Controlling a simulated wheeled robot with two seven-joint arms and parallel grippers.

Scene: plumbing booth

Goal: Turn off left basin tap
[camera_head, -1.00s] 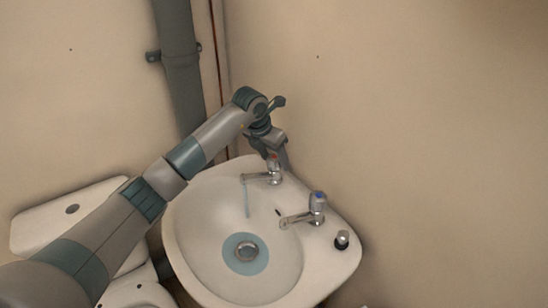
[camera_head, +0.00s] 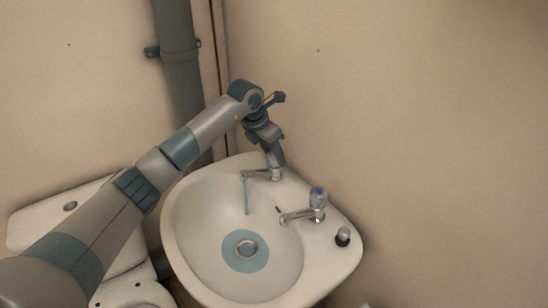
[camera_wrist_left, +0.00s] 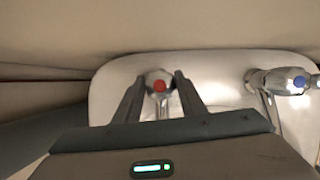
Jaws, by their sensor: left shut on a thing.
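The left basin tap (camera_head: 262,174) is chrome and stands at the back left of the white basin (camera_head: 184,243). A thin blue stream of water (camera_head: 247,196) runs from its spout. My left gripper (camera_head: 274,158) points down over this tap and is shut on its handle, which it mostly hides in the head view. In the left wrist view the red-marked handle (camera_wrist_left: 159,86) sits between the two fingers of my left gripper (camera_wrist_left: 160,80). My right gripper is not in view.
A second tap with a blue mark (camera_head: 317,198) stands to the right on the basin. A small dark-and-chrome stopper (camera_head: 343,237) sits at the right rim. A grey pipe (camera_head: 178,70) runs up the wall behind my arm. A white toilet (camera_head: 60,212) is at the lower left.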

